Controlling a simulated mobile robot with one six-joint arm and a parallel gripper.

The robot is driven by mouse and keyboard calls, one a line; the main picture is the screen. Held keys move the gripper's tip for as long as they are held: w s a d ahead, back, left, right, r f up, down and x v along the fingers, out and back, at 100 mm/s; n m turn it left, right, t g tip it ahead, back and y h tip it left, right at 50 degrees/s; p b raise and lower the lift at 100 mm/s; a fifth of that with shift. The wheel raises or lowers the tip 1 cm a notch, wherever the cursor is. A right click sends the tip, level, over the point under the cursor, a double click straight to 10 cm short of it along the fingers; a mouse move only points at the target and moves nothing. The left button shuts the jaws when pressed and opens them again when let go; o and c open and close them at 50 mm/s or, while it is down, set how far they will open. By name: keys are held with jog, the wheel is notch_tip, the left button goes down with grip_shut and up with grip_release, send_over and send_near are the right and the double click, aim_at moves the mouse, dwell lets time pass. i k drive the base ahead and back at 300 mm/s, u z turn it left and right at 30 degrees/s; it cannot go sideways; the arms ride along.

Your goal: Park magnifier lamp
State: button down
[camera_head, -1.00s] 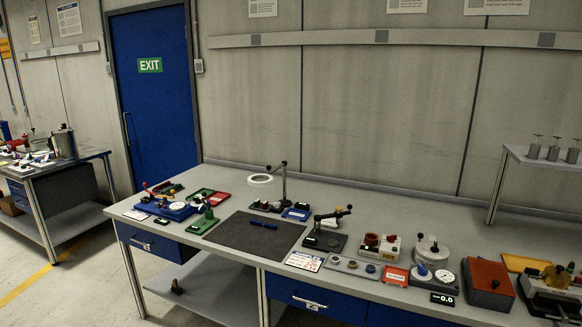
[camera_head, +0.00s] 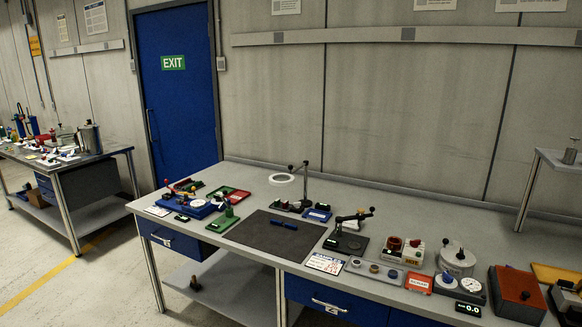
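The magnifier lamp (camera_head: 282,178) stands at the back of the main workbench. Its white ring head hangs to the left of a dark upright post (camera_head: 306,186), above the bench top. The post rises from a spot behind the dark mat, near a small blue item (camera_head: 318,214). The lamp is small in this view, and I cannot tell whether anything holds its head in place. My gripper is not in view.
The workbench (camera_head: 420,192) carries a dark mat (camera_head: 265,231) with a blue tool (camera_head: 284,225) on it. Several small devices line its front right and left end. A raised shelf (camera_head: 560,160) stands at right. Open floor (camera_head: 110,270) lies left, before a second bench and a blue door (camera_head: 180,90).

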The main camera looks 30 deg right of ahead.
aim_at(272, 178)
jog(key=u, duration=0.05)
jog(key=i, duration=0.95)
jog(key=z, duration=0.1)
